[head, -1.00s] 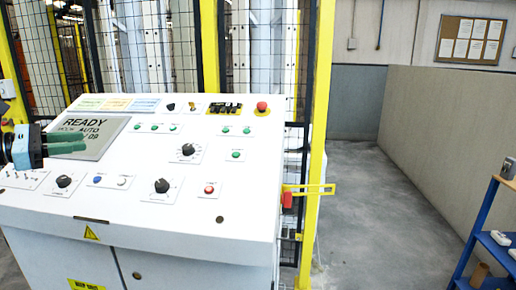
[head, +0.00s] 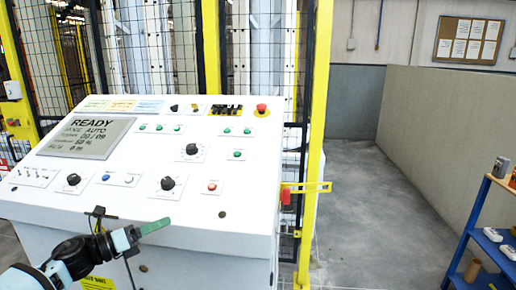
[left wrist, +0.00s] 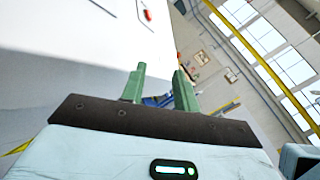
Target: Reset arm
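My left gripper (head: 155,226), with green fingers, is at the lower left in the head view, in front of the white control console's front face (head: 215,236). In the left wrist view its two green fingers (left wrist: 159,80) stand apart with nothing between them, so it is open and empty. The console's sloping panel (head: 130,178) holds a screen (head: 88,138) reading READY, several knobs and several buttons. The gripper looks clear of the panel, but its exact distance from the front face cannot be told. My right gripper is in neither view.
A yellow-framed mesh fence (head: 210,60) stands behind the console. A red and yellow latch (head: 305,188) juts out at the console's right. A blue shelf (head: 470,225) with small items stands at the far right. The grey floor (head: 370,210) between them is clear.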

